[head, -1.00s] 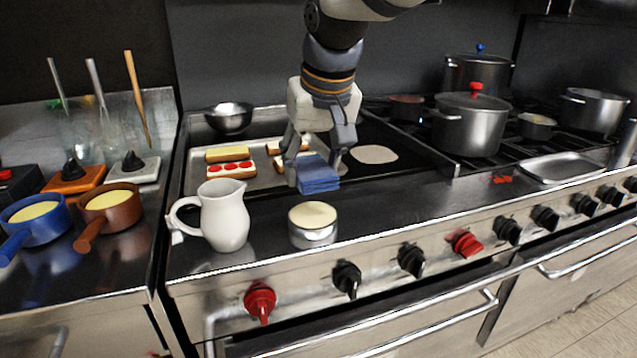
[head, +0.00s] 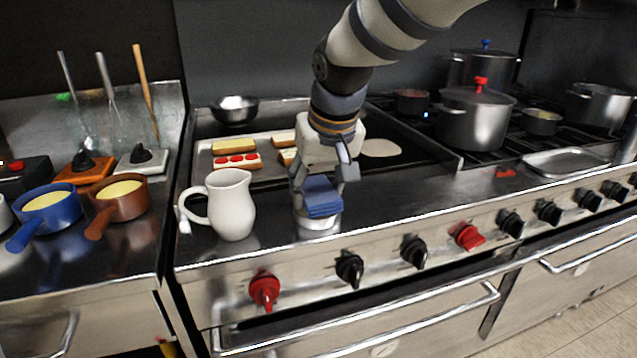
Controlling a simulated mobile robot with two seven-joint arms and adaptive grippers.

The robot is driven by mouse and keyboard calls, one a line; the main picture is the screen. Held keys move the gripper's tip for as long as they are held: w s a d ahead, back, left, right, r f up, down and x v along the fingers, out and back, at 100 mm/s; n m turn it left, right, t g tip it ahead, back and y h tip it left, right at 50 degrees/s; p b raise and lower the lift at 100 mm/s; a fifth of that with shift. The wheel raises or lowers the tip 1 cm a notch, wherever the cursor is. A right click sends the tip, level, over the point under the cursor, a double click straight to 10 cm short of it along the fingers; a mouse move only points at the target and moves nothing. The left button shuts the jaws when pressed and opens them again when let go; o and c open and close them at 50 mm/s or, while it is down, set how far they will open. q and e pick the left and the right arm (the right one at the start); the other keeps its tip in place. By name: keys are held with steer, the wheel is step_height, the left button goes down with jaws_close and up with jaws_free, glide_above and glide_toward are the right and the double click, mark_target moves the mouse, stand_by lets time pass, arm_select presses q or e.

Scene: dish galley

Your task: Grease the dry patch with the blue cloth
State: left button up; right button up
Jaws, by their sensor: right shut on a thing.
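My right gripper (head: 322,188) is shut on the folded blue cloth (head: 322,197). It holds the cloth right over a round metal tin (head: 318,225) at the front of the range. The cloth hides the tin's pale yellow top; I cannot tell whether they touch. A dark griddle (head: 410,150) lies behind, with a pale round patch of batter (head: 380,147) on it. No dry patch can be clearly made out; the arm hides part of the griddle. My left gripper is not in view.
A white pitcher (head: 232,207) stands close left of the tin. Behind it is a tray (head: 272,178) with bread slices, and a metal bowl (head: 235,109). Blue (head: 50,208) and brown (head: 120,198) pans stand at left. A lidded pot (head: 476,122) stands at right.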

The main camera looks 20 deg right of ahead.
mark_target(318, 191)
steer(key=shift+f, duration=0.6)
stand_by(1.4)
steer(key=shift+r, duration=3.6)
